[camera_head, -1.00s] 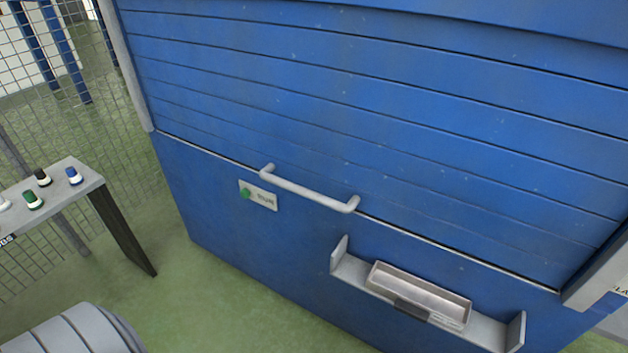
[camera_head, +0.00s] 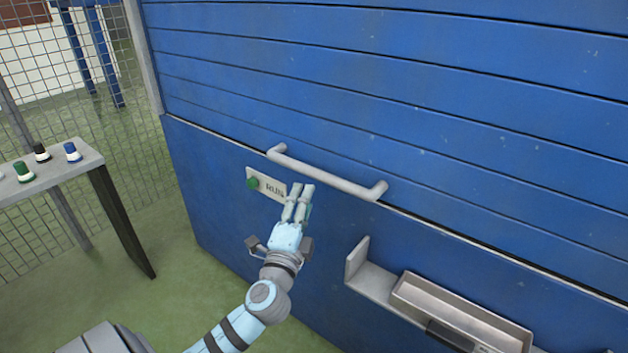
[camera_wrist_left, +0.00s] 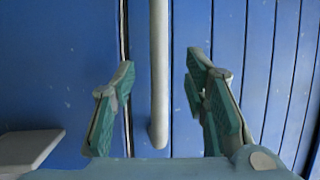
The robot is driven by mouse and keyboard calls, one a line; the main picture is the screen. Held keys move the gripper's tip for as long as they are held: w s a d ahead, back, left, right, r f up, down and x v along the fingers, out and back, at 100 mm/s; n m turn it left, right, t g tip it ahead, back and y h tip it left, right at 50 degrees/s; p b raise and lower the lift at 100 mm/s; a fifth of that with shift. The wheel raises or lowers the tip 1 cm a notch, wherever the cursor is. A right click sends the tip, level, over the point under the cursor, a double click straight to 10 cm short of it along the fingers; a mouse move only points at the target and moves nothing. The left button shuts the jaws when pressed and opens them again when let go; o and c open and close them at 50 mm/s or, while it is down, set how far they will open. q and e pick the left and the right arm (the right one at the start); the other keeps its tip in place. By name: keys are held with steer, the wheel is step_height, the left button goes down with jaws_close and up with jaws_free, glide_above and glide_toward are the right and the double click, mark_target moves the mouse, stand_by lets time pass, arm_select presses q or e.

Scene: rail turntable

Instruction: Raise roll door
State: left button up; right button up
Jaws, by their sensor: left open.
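The blue slatted roll door (camera_head: 400,90) is down, its bottom edge meeting the blue lower panel (camera_head: 215,190). A grey bar handle (camera_head: 325,175) is fixed along the door's lowest slat. My left gripper (camera_head: 301,190) is in front of the panel, just below the middle of the handle. In the left wrist view the handle (camera_wrist_left: 159,75) runs vertically between the two open green-padded fingers (camera_wrist_left: 165,85), with clear space on both sides. I cannot tell the remaining distance in depth. My right gripper is not in view.
A plate with a green RUN button (camera_head: 253,183) sits on the panel left of my gripper. A metal shelf (camera_head: 372,283) with a tray (camera_head: 460,310) juts out at lower right. A button table (camera_head: 60,168) and mesh fence stand at left.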

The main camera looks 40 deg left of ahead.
mark_target(313, 177)
arm_select(q)
steer(key=x, duration=0.9)
steer(key=shift+w+a+b, duration=0.1)
steer(key=shift+w+b, duration=0.15)
steer(key=shift+b, duration=0.1)
steer(key=shift+w+a, duration=0.1)
steer(key=shift+w, duration=0.15)
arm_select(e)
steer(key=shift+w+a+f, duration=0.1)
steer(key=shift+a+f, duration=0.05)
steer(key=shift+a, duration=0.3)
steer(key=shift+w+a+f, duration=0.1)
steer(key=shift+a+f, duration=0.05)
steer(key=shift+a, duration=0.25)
arm_select(q)
steer(key=shift+c, duration=0.6)
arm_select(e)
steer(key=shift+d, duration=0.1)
arm_select(q)
jaws_close()
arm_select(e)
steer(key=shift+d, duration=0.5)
